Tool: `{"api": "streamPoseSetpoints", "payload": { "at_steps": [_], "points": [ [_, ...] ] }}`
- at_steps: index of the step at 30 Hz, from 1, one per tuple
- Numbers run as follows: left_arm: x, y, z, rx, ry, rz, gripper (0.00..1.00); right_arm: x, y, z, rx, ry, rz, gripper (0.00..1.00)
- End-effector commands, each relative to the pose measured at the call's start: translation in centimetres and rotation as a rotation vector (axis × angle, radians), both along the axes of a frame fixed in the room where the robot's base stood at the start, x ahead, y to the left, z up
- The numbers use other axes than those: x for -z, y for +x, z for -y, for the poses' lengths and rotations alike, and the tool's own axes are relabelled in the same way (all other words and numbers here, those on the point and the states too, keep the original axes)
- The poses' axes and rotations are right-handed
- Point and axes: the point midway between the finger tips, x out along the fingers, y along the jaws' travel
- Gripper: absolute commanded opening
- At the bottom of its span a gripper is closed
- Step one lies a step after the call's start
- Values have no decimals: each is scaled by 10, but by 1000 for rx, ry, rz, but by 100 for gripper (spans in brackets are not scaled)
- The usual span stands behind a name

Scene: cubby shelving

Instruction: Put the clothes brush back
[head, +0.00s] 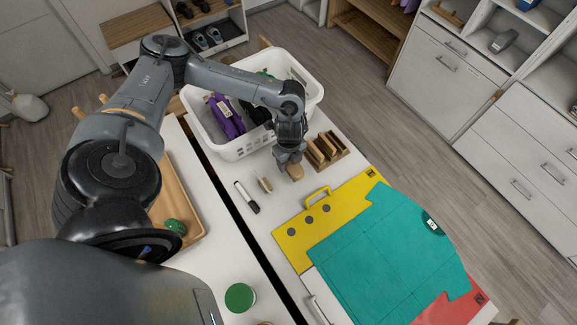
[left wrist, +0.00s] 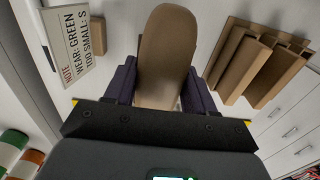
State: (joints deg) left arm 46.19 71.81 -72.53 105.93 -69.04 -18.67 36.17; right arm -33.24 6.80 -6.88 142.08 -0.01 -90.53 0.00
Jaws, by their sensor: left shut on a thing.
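My left gripper (head: 290,158) is shut on the clothes brush (left wrist: 165,50), a brown, rounded, wood-coloured piece standing out between the dark fingers in the left wrist view. In the head view only a tan end of the brush (head: 296,173) shows below the gripper, over the white table; I cannot tell if it touches the table. A wooden slotted rack (head: 334,153) stands just right of the gripper and also shows at the right of the left wrist view (left wrist: 238,62). The brush is beside the rack, not in it. My right gripper is not in view.
A white basket (head: 240,146) with a purple item (head: 227,114) stands behind. A note card (left wrist: 80,45) on a small wooden holder (head: 265,184) and a marker (head: 247,198) lie left. A yellow board (head: 290,241) and teal folded cloth (head: 385,250) cover the front.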

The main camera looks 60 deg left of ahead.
Motion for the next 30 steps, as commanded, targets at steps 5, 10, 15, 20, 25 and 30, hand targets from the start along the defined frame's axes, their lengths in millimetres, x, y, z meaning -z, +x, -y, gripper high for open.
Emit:
{"api": "streamPoseSetpoints", "payload": {
  "at_steps": [5, 10, 15, 20, 25, 30],
  "points": [
    [7, -2, -4, 0, 1, -1, 26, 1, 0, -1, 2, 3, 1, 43],
    [28, -1, -4, 0, 0, -1, 26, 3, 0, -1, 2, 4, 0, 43],
    [41, -1, -4, 0, 0, 0, 26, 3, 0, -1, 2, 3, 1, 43],
    [42, -1, -4, 1, 0, 1, 26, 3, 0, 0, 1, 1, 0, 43],
    [43, -1, -4, 0, 0, 0, 26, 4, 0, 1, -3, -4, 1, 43],
    [45, -1, -4, 1, 0, 0, 67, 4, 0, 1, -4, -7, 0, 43]
  ]
}}
